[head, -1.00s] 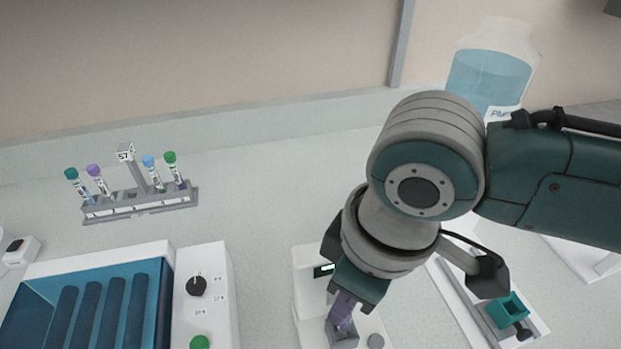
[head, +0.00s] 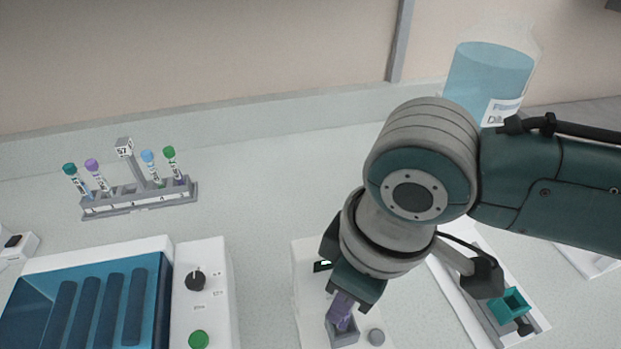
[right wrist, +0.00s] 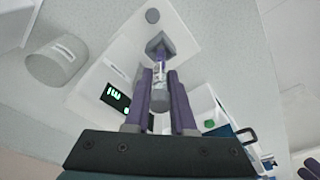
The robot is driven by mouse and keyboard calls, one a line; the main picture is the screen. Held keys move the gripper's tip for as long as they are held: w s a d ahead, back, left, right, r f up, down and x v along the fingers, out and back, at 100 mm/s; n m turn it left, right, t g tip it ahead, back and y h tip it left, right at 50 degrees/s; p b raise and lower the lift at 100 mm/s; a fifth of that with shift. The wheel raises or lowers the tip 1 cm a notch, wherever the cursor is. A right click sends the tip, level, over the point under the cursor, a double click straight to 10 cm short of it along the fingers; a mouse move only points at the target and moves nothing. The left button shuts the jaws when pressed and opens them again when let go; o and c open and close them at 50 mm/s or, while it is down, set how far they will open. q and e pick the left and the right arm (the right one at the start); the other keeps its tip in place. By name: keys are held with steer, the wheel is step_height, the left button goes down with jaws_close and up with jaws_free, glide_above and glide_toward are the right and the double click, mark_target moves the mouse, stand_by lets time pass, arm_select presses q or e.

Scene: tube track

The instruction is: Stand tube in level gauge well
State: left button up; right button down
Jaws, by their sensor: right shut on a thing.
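My right gripper (head: 342,315) points down over the white level gauge (head: 310,295), its purple fingers at the grey square well (head: 343,338). In the right wrist view the fingers (right wrist: 161,75) are shut on a clear labelled tube (right wrist: 159,84). The tube lies in line with the well (right wrist: 160,46), its far end at or close to the opening. I cannot tell how far inside it is. The gauge's green-lit display (right wrist: 115,97) is beside the fingers. In the head view the gripper hides the tube. My left gripper is not in view.
A grey rack (head: 140,203) with several capped tubes stands at the back left. A blue-and-white device with a knob (head: 195,279) is at the front left. A bottle of blue liquid (head: 487,78) stands behind my arm. A teal holder on a track (head: 509,304) is right of the gauge.

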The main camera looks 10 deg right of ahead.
steer(key=shift+f, duration=0.15)
steer(key=shift+f, duration=0.4)
steer(key=shift+f+b, duration=0.1)
steer(key=shift+b, duration=0.2)
steer(key=c, duration=0.7)
jaws_free()
steer(key=r, duration=0.3)
steer(key=r+p, duration=0.1)
steer(key=r, duration=0.2)
steer(key=s+d+r, duration=0.1)
steer(key=r, duration=0.3)
steer(key=shift+f, duration=0.1)
